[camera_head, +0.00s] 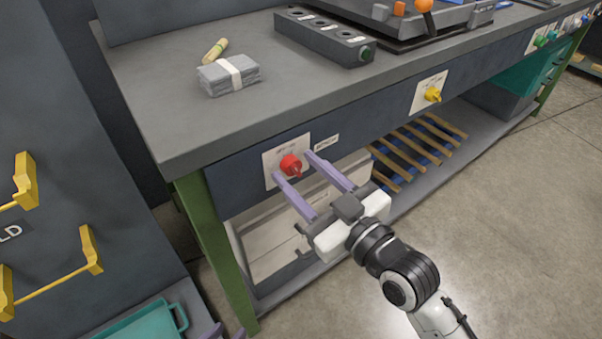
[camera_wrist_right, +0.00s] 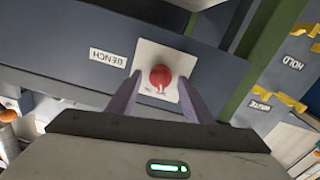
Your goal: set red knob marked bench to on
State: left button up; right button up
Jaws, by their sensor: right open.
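The red knob (camera_head: 291,165) sits on a white plate (camera_head: 273,157) on the bench's dark front panel. A small label (camera_head: 326,142) is beside it; it reads BENCH upside down in the right wrist view (camera_wrist_right: 108,58). My right gripper (camera_head: 293,164) is open, its two purple fingers pointing at the panel. In the right wrist view the knob (camera_wrist_right: 161,76) shows between and beyond the fingertips; I see no grip on it. The print on the plate is too small to read.
A yellow knob (camera_head: 432,95) is further right on the panel. A grey bundle (camera_head: 229,74) and a wooden piece (camera_head: 215,50) lie on the bench top. A green leg (camera_head: 216,250) stands below left. Yellow handles (camera_head: 90,250) project from the dark cabinet at left.

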jog(key=shift+c, duration=0.3)
jog(key=c, duration=1)
jog(key=shift+r+m+p, duration=0.1)
jog(key=shift+m+p, duration=0.5)
jog(key=shift+p, duration=0.2)
jog(key=shift+r+m+p, duration=0.1)
jog(key=shift+m+p, duration=1)
jog(key=shift+p, duration=0.1)
jog(key=shift+w+m+p, duration=0.1)
jog(key=shift+m+p, duration=0.6)
jog(key=shift+m, duration=0.1)
jog(key=m+p, duration=0.1)
jog(key=m, duration=0.2)
jog(key=shift+d+f+p, duration=0.1)
jog(key=shift+f+p, duration=0.1)
jog(key=shift+p, duration=0.15)
pick_arm(q)
jog(key=r, duration=0.4)
jog(key=shift+s+a+m, duration=0.15)
jog(key=shift+a+m, duration=0.15)
jog(key=shift+a, duration=0.05)
pick_arm(e)
jog(key=shift+m, duration=0.4)
